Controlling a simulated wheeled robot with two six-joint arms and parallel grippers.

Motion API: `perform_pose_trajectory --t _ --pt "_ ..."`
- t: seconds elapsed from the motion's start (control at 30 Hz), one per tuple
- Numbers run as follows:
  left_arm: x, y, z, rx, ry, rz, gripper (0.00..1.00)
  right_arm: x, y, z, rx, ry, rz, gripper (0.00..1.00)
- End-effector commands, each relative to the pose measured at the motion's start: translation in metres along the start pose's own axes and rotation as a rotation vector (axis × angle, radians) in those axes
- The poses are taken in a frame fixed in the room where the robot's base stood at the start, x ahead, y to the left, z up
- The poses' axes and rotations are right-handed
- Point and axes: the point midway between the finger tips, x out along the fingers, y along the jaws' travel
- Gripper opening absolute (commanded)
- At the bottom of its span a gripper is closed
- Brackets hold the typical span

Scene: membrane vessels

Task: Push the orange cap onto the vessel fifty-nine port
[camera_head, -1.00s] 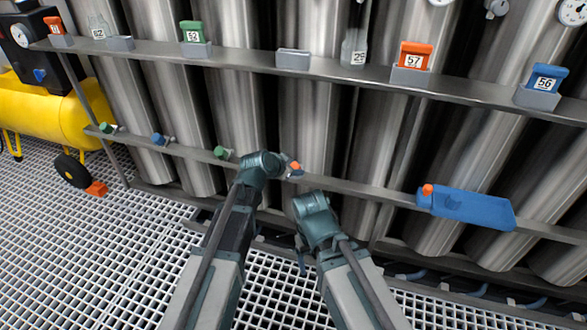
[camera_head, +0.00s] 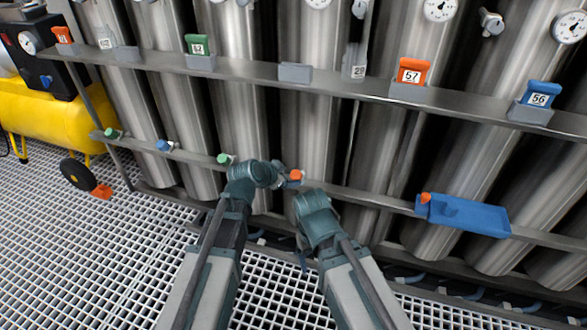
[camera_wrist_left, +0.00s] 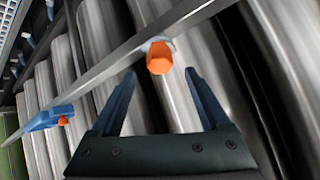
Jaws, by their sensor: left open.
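An orange cap (camera_head: 297,175) sits at a pale port fitting on the lower rail, and it shows large in the left wrist view (camera_wrist_left: 159,57). I cannot tell how far the cap is seated. My left gripper (camera_wrist_left: 160,74) is open, its two dark fingers on either side below the cap, with gaps visible. In the head view the left gripper (camera_head: 284,172) is just left of the cap, its fingers mostly hidden by the wrist. My right arm ends just below the cap; its fingers are hidden.
A blue tray (camera_head: 470,215) with an orange piece (camera_head: 425,198) at its left end hangs on the lower rail, right. Green (camera_head: 225,159) and blue (camera_head: 164,146) caps are on the rail at left. Steel vessels stand behind. A yellow compressor (camera_head: 45,120) is far left.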

Motion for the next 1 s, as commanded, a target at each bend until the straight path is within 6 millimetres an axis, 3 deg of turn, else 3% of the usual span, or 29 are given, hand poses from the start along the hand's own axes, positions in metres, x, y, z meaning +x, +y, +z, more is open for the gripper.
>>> perform_pose_trajectory --t 0.03,0.1,0.33,0.87,1.0 --pt "-0.02 0.0 -0.004 -0.001 0.0 -0.001 0.79 -0.015 0.002 0.001 -0.002 0.0 0.0 0.79" --pt "-0.034 0.0 -0.004 -0.002 0.0 -0.001 0.79 -0.024 0.002 0.001 -0.004 0.0 0.0 0.79" --pt "-0.066 0.0 -0.002 -0.001 0.0 0.001 0.79 -0.043 0.004 0.002 -0.01 0.0 0.0 0.79" --pt "-0.076 0.001 0.0 -0.001 -0.003 0.003 0.79 -0.048 0.005 0.003 -0.012 0.0 0.0 0.79" --pt "-0.077 0.028 0.009 -0.043 -0.087 0.069 0.79 -0.052 0.005 0.003 -0.012 0.0 0.0 0.79"
